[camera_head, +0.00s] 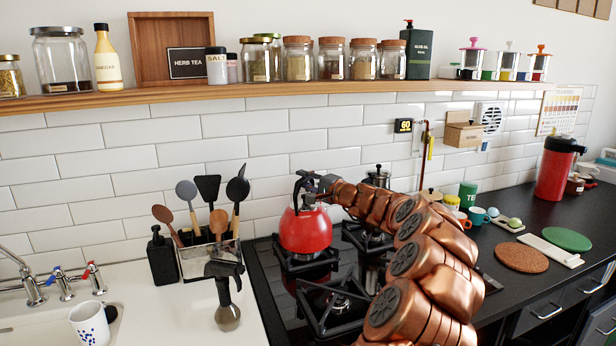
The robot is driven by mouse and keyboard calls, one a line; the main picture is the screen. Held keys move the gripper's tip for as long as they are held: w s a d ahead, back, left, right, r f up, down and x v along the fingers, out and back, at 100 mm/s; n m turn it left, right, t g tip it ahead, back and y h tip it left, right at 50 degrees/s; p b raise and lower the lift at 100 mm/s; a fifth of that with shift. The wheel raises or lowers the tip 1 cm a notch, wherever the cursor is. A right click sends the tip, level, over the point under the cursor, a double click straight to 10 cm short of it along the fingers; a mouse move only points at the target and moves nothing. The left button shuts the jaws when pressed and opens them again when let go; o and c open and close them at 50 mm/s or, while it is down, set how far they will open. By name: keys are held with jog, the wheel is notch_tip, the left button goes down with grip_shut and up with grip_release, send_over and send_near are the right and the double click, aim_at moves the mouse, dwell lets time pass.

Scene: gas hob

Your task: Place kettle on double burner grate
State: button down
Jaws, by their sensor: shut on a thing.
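A red kettle (305,231) with a black handle is at the back left of the gas hob, upright. My gripper (308,190) is at the top of the kettle, shut on its handle; my copper arm reaches in from the lower right. The kettle's base is over the back left burner grate (302,264); I cannot tell whether it touches the grate. Other black grates show at the front left (336,305) and at the back right (366,240). My arm hides much of the hob's right side.
A utensil holder (208,259) and a dark soap bottle (162,257) stand left of the hob. A moka pot (378,177) is behind my arm. A shelf of jars (280,92) runs above. Cups, coasters and a red dispenser (556,170) occupy the right counter.

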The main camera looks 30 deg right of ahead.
jog(key=c, duration=1.5)
grip_release()
jog(key=shift+f, duration=0.1)
jog(key=o, duration=0.5)
jog(key=shift+c, duration=0.2)
jog(key=shift+s+r, duration=0.1)
jog(key=shift+r, duration=0.1)
jog(key=v, duration=1.2)
jog(key=shift+b, duration=0.45)
jog(key=shift+f, duration=0.1)
jog(key=shift+a, duration=0.1)
